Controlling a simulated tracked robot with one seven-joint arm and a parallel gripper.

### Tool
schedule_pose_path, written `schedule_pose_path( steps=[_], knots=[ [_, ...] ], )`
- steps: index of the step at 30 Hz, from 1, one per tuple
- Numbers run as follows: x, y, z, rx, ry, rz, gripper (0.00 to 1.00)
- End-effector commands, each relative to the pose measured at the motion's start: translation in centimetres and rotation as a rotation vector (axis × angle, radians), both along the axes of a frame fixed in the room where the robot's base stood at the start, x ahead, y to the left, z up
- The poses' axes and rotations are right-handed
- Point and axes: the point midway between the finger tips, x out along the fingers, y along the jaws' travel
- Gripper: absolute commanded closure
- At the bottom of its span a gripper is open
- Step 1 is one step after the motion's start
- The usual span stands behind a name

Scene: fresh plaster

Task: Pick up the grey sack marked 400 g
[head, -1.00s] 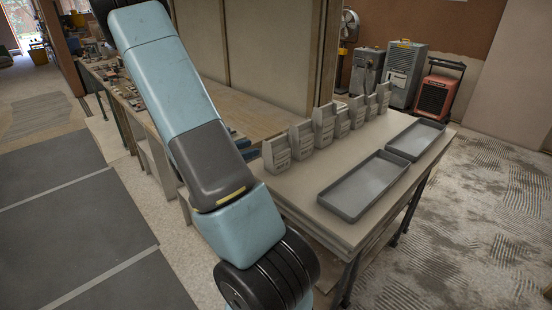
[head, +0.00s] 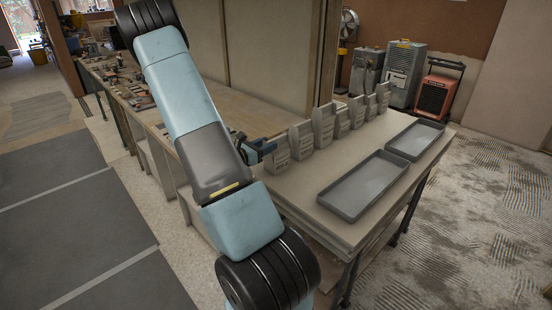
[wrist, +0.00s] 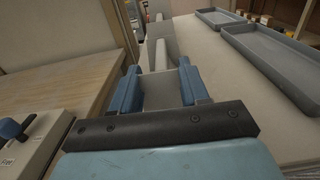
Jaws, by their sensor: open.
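Several grey sacks stand upright in a row along the table's back edge; the nearest sack (head: 278,158) is at the left end and the second (head: 301,141) is just beyond it. Their printed marks are too small to read, so I cannot tell which is marked 400 g. My gripper (head: 264,147) is at the nearest sack's upper part, partly hidden by my arm in the head view. In the wrist view my gripper (wrist: 158,88) is open, its two blue fingers apart on either side of a pale grey surface, apparently the nearest sack. I cannot tell whether they touch it.
Two empty grey trays (head: 362,187) (head: 416,140) lie on the table (head: 310,190) right of the sacks. A wooden bench (head: 240,112) with tools is behind my arm. An orange machine (head: 437,92) and grey machines stand at the back.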

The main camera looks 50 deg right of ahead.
Motion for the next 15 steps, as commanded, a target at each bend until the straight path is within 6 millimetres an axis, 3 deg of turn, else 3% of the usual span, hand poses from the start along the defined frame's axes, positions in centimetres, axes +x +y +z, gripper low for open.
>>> schedule_pose_path(
  steps=[7,15],
  knots=[
    [-0.2,-1.3,0.3,-0.001,-0.001,-0.001,0.55],
    [-0.7,-4.7,0.6,-0.001,-0.001,-0.001,0.55]
  ],
)
